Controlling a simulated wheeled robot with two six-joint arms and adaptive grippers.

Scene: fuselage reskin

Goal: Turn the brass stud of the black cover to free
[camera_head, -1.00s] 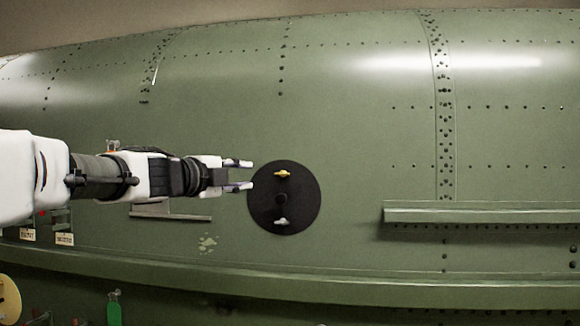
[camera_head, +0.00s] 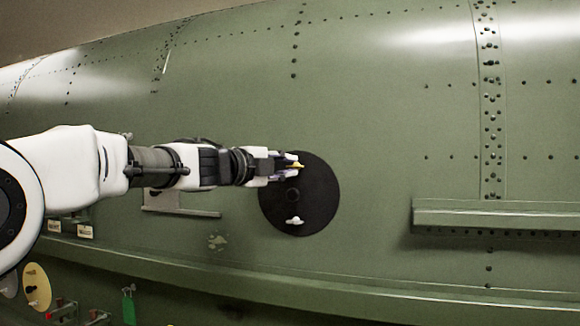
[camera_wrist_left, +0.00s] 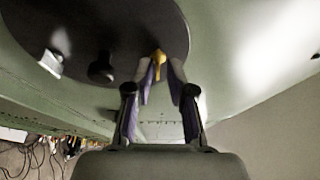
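The round black cover (camera_head: 318,200) sits on the green fuselage skin. Its brass stud (camera_head: 299,166) is near the top and a silver stud (camera_head: 294,221) near the bottom, with a dark knob (camera_head: 293,195) between them. My left gripper (camera_head: 292,166) reaches in from the left with its fingertips at the brass stud, one on each side. In the left wrist view the brass stud (camera_wrist_left: 158,62) shows between the purple-padded fingertips, which look closed onto it. The silver stud (camera_wrist_left: 60,42) is clear of the fingers. My right gripper is out of view.
A ledge (camera_head: 480,216) juts out right of the cover, and a small bracket (camera_head: 180,203) is below my left arm. A long rail (camera_head: 350,292) runs under the cover. Tags and a green item (camera_head: 129,305) are at lower left.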

